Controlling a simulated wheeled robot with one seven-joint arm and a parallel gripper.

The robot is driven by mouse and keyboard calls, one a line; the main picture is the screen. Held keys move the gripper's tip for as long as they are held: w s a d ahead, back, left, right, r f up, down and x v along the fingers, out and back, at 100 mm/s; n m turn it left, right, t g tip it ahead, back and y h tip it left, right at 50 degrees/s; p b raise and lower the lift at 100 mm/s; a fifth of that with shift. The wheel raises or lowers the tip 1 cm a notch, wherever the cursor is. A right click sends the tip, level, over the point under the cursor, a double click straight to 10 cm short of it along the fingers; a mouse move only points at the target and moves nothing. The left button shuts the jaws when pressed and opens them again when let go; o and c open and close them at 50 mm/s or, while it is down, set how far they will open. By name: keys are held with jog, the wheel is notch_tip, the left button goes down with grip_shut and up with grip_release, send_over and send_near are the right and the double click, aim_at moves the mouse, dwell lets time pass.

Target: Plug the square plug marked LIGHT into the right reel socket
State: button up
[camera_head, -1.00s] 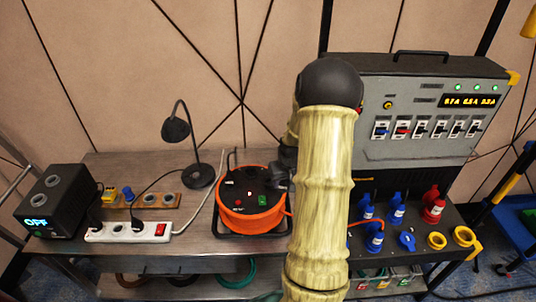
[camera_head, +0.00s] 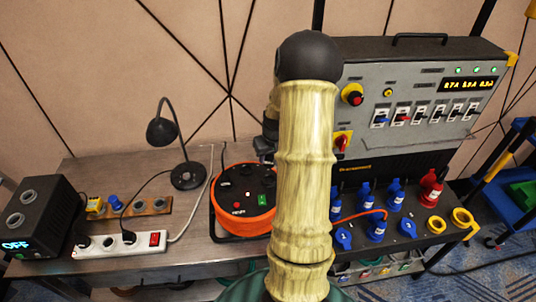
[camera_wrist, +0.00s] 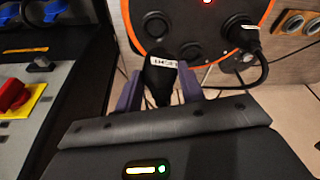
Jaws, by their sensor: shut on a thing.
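In the wrist view my gripper (camera_wrist: 160,92) is shut on a dark plug (camera_wrist: 160,78) with a white label; its lettering is too blurred to read surely. The plug is at the near rim of the orange cable reel (camera_wrist: 133,22). A round reel socket (camera_wrist: 156,25) lies just beyond the plug's end, and I cannot tell whether they touch. Another black plug (camera_wrist: 244,35) with a white label sits in a reel socket on the right of this view. In the head view the reel (camera_head: 236,222) stands on the bench, partly hidden by my arm, as is most of my gripper.
A desk lamp (camera_head: 187,176), white power strip (camera_head: 150,243), wooden socket strip (camera_head: 158,209) and black box with OFF display (camera_head: 40,232) stand left of the reel. A grey panel (camera_head: 420,95) and several blue connectors (camera_head: 394,197) are to the right.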

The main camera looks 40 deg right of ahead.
aim_at(270, 167)
jog(key=shift+f+b, duration=2.3)
jog(key=shift+f, duration=0.85)
jog(key=shift+w, duration=0.2)
jog(key=shift+s, duration=0.1)
jog(key=shift+s+r, duration=0.15)
jog(key=shift+s, duration=0.1)
jog(key=shift+w+a, duration=0.1)
jog(key=shift+w, duration=0.1)
jog(key=shift+s, duration=0.15)
jog(key=shift+f, duration=0.25)
